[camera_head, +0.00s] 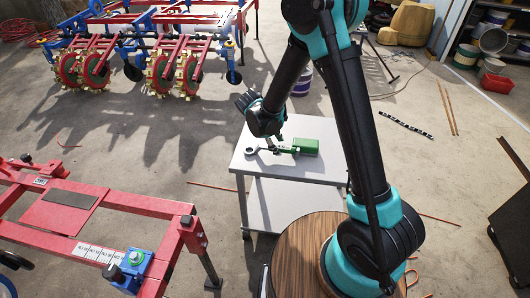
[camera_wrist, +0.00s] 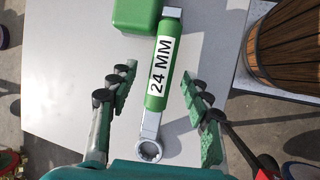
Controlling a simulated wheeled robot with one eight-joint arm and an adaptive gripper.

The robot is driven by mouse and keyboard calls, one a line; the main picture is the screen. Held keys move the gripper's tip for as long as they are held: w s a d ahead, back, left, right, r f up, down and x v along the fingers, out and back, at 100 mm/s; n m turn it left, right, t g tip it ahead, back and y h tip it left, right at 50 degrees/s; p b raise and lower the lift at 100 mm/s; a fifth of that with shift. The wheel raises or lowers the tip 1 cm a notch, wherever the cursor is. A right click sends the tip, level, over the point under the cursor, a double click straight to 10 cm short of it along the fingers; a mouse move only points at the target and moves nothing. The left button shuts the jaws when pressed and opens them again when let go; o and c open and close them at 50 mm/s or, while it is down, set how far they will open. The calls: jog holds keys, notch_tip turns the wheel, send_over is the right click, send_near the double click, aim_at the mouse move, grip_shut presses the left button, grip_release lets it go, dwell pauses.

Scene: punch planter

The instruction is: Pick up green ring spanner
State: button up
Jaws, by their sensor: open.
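The green ring spanner (camera_wrist: 160,85) lies on the light grey table, with a green handle, a white "24 MM" label and a silver ring end. In the head view the spanner (camera_head: 275,149) lies on the small table (camera_head: 240,163), its ring end to the left. My gripper (camera_wrist: 158,95) is open, with one finger on each side of the spanner and gaps between fingers and handle. In the head view my gripper (camera_head: 272,138) is just above the spanner and partly hides it; the fingers are hard to make out there.
A green box (camera_head: 306,146) stands on the table by the spanner's handle end; it also shows in the wrist view (camera_wrist: 136,14). A round wooden-topped thing (camera_head: 297,250) is in front of the table. A red frame (camera_head: 120,215) stands at left.

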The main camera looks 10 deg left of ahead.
aim_at(279, 147)
jog(key=shift+x, duration=1.55)
jog(key=shift+s, duration=0.1)
grip_shut()
